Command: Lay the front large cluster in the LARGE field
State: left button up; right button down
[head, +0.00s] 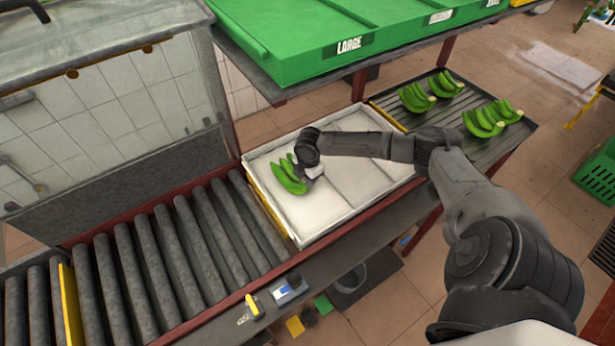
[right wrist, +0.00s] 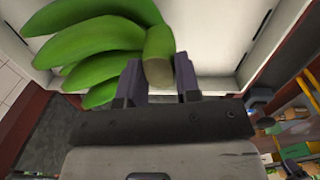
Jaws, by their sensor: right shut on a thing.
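A green banana cluster (head: 289,177) is at the left part of the white tray (head: 325,228). My right gripper (head: 314,172) is shut on its stem end. In the right wrist view the cluster (right wrist: 95,45) fans out to the left, and its cut stem sits between the fingers (right wrist: 159,80). I cannot tell whether the cluster touches the tray floor. A sign reading LARGE (head: 349,44) is on the front edge of the green shelf tray (head: 290,35) at the back, whose field there looks empty. My left gripper is not in view.
Several other green clusters (head: 416,97) lie on the dark slatted table (head: 455,130) to the right. A roller conveyor (head: 150,260) runs at the left, beside a clear hood panel (head: 110,110). A green crate (head: 598,175) stands at far right.

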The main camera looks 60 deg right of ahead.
jog(key=c, duration=0.9)
grip_release()
jog(key=shift+w, duration=0.1)
jog(key=shift+o, duration=0.8)
jog(key=shift+f, duration=0.15)
notch_tip(320, 180, up, 14)
jog(key=shift+s, duration=0.4)
jog(key=shift+a, duration=0.1)
